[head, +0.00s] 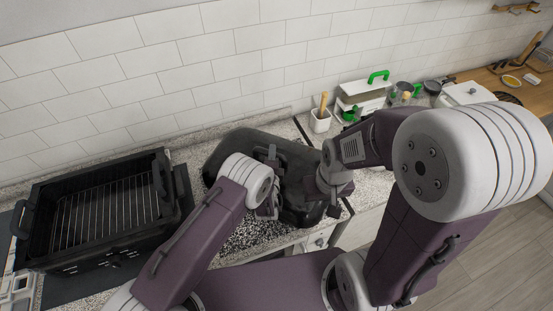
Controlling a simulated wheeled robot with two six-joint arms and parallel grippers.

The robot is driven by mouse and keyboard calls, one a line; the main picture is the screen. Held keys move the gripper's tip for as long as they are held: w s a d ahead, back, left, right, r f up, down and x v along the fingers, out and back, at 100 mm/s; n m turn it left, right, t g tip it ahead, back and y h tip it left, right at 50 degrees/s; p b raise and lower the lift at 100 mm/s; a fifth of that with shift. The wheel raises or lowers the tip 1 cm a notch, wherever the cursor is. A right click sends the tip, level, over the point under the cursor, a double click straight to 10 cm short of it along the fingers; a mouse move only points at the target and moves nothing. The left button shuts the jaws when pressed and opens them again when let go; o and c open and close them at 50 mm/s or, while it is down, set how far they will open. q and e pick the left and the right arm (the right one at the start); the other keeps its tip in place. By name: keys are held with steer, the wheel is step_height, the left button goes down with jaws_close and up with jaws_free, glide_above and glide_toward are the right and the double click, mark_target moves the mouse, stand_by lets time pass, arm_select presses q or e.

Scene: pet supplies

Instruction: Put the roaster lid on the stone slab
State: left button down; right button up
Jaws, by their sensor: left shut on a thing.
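The black roaster lid (298,158) is in the middle of the head view, over the speckled counter. My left gripper (268,208) is shut on the lid near its middle. The arm hides part of the lid. My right gripper (322,192) is at the lid's right side; its fingers are too hidden to tell whether they are open or touching it. The black roaster base (110,250) with a wire rack stands open at the left. I cannot clearly pick out the stone slab; a thin dark edge shows right of the lid.
The roaster base stands on a dark flat surface (75,291). Behind the lid, a white utensil pot (320,121) and a white container with green handles (362,95) stand near the tiled wall. Small dishes stand farther right. A strip of speckled counter (250,236) is bare in front.

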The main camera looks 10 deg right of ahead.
arm_select(q)
steer(key=shift+w+d+f+b, duration=0.1)
steer(key=shift+f+b, duration=1.3)
steer(key=shift+f, duration=0.55)
steer(key=shift+r, duration=0.1)
steer(key=c, duration=1.6)
jaws_free()
steer(key=shift+f, duration=0.25)
steer(key=o, duration=0.4)
steer(key=shift+c, duration=0.2)
